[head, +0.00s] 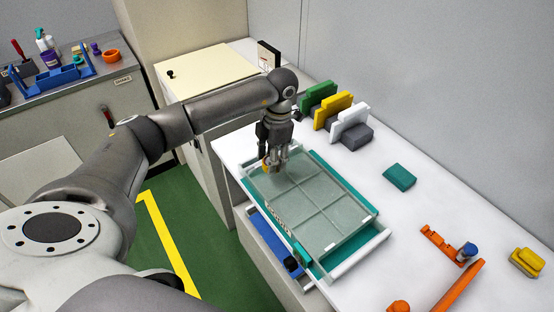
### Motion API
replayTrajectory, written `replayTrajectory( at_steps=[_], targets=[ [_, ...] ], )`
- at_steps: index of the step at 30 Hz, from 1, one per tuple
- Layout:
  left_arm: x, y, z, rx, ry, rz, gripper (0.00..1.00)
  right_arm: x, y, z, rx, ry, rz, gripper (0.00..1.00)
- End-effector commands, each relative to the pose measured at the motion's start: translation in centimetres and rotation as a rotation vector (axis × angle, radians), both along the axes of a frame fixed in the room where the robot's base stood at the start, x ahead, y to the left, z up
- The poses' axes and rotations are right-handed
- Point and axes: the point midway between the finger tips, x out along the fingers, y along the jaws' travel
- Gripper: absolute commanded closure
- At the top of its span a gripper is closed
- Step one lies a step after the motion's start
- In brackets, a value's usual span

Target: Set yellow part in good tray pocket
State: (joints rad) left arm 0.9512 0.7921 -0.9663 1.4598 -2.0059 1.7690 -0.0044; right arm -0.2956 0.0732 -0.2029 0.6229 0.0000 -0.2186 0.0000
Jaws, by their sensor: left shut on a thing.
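My left gripper (274,165) is shut on a small yellow part (267,167), of which only a bit shows beside the fingers. The gripper points down over the far left corner of the tray (346,196), which has a teal rim and a grey-green floor split into pockets by thin dividers. I cannot tell whether the yellow part touches the pocket floor. The pockets that show look empty. My right gripper is not in view.
Green (318,95), yellow (333,108) and white (349,120) upright pieces stand behind the tray. A teal block (399,177), an orange fixture (459,287) and a yellow block (527,262) lie to the right. The white tabletop between them is clear.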

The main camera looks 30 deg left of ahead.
Motion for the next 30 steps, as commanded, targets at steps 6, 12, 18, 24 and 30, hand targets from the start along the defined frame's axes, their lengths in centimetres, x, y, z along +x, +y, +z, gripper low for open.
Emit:
replayTrajectory(
  at_steps=[6,12,18,24,30],
  targets=[
    [0.0,0.0,0.1,-0.001,-0.001,0.0,0.89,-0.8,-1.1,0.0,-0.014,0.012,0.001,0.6],
    [0.0,0.0,-0.2,-0.001,-0.001,0.0,0.89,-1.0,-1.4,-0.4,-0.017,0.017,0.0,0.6],
    [0.0,0.0,-1.7,-0.001,-0.001,0.0,0.89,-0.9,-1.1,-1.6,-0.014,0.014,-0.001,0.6],
    [0.0,0.0,-3.7,0.0,0.0,0.0,0.89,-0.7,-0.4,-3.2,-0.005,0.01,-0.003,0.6],
    [0.0,0.0,-4.9,-0.001,-0.001,0.0,0.89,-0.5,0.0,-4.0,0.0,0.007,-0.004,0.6]
  ],
)
